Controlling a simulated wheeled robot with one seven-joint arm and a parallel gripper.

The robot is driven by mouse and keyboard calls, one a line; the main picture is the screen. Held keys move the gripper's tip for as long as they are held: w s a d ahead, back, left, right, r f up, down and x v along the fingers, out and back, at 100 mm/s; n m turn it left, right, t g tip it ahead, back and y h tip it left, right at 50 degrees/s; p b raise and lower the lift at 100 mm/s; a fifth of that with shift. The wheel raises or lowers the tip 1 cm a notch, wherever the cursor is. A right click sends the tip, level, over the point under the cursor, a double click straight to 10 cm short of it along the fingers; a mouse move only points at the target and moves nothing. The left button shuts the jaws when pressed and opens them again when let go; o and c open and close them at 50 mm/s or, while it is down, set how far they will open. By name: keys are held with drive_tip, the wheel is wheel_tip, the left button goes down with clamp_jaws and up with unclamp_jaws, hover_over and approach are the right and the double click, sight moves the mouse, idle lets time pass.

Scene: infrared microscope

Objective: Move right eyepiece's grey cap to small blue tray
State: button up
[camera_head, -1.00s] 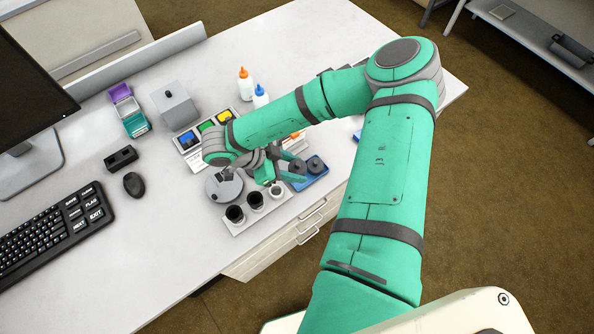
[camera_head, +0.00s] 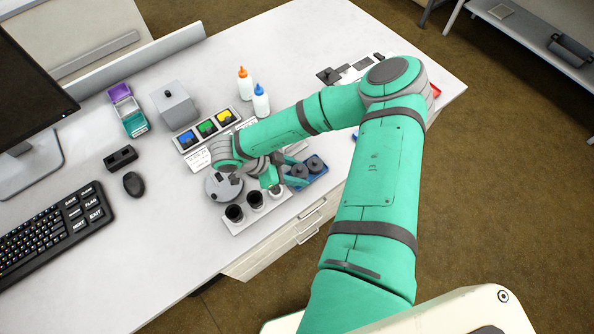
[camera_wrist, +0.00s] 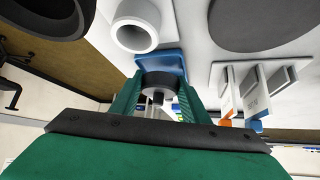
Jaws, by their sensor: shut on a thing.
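My gripper (camera_wrist: 158,100) is shut on a dark grey round cap (camera_wrist: 158,80), held between its fingertips in the wrist view. The small blue tray (camera_wrist: 172,60) shows just beyond the cap. In the head view my gripper (camera_head: 290,174) reaches to the left part of the blue tray (camera_head: 318,176). One grey cap (camera_head: 298,170) appears at the fingertips, over the tray; whether it touches the tray, I cannot tell. Another grey cap (camera_head: 315,162) is at the right part of the tray.
A white holder (camera_head: 238,229) carries two black cylinders (camera_head: 235,213) (camera_head: 255,201) and a white ring (camera_head: 276,189), close in front of my gripper. A grey disc (camera_head: 212,186) lies left of it. Coloured samples (camera_head: 207,128) and two bottles (camera_head: 261,100) stand behind.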

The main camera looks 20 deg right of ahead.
drive_tip(key=shift+f, duration=0.25)
drive_tip(key=shift+s+f, duration=0.1)
drive_tip(key=shift+f, duration=0.15)
drive_tip(key=o, duration=1)
drive_tip(key=shift+r, duration=0.45)
drive_tip(key=v, duration=1.2)
drive_tip(key=shift+r, duration=0.3)
